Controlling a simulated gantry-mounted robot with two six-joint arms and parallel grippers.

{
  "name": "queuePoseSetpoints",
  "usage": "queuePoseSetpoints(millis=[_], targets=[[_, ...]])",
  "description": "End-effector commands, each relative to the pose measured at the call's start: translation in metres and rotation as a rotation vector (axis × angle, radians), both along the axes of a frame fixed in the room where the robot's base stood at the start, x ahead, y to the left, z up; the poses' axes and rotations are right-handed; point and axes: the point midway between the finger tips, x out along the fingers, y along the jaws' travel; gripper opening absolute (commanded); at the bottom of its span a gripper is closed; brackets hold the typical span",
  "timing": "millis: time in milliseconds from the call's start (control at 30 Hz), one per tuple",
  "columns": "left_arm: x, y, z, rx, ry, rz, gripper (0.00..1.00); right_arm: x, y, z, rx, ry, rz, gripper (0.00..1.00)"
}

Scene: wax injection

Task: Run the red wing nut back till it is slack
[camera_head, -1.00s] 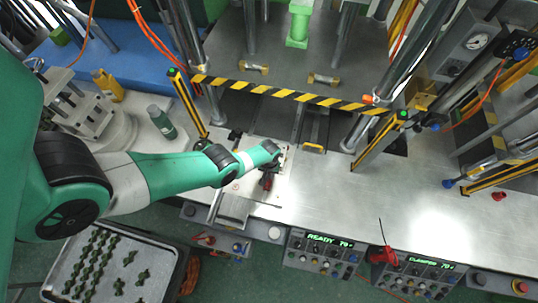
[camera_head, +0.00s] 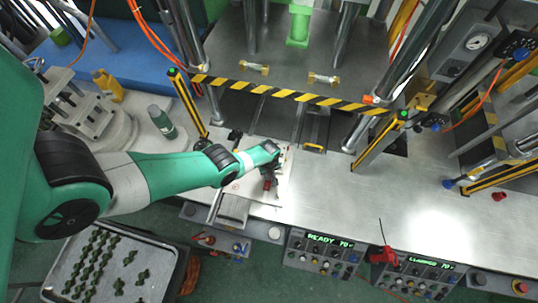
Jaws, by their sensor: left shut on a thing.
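My left arm comes in from the left and ends over a pale plate (camera_head: 250,188) on the steel bench. My left gripper (camera_head: 268,182) is small and dark, pointing down below the wrist. It is shut on the red wing nut (camera_head: 267,186), of which only a small red patch shows at the fingertips. The wrist and fingers hide most of the nut and whatever it sits on. My right gripper is not in view.
A press with a yellow-black striped bar (camera_head: 285,92) stands behind the plate. Control panels (camera_head: 320,250) line the front edge. A tray of small green parts (camera_head: 60,278) is at lower left, and a green bottle (camera_head: 161,121) stands left of the press. The bench to the right is mostly clear.

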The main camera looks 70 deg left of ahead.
Motion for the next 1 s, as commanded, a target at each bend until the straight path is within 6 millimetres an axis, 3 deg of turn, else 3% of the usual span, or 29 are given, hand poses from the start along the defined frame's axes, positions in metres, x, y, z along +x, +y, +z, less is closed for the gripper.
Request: queuePoseSetpoints(millis=[300,333,500,867,1000], targets=[[-0.001,0.0,-0.002,0.0,0.001,0.001,0.0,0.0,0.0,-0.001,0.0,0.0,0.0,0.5],[-0.001,0.0,-0.002,0.0,0.001,0.001,0.19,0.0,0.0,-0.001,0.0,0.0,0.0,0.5],[-0.001,0.0,-0.001,0.0,0.002,0.0,0.48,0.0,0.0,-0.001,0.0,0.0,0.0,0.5],[-0.001,0.0,0.0,-0.001,0.002,0.0,0.48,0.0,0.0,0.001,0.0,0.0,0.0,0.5],[-0.001,0.0,0.012,0.0,0.002,0.0,0.48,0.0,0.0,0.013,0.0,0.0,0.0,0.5]])
